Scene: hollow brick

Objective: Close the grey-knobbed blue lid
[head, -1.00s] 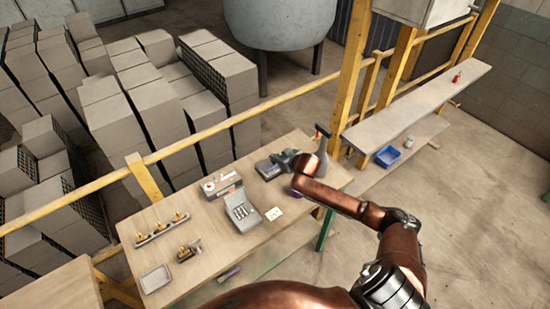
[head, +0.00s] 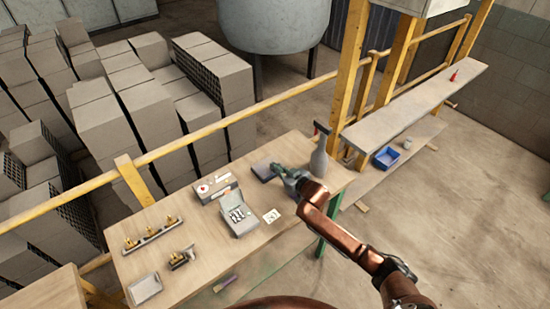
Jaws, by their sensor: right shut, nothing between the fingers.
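A dark blue-grey flat box or lid (head: 263,170) lies near the back edge of the wooden table. It is small in the head view, and I cannot make out a grey knob or whether the lid is open or shut. My right gripper (head: 278,171) is shut and empty, just at the right side of this dark box. I cannot tell whether its fingertips touch the box. The gripper and arm hide what lies directly beneath them. My left gripper is not in view.
A grey case (head: 238,213), a box with a red spot (head: 216,187), a white card (head: 271,216) and a metal tray (head: 145,288) are on the table (head: 205,245). A yellow rail (head: 230,121) runs behind it.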

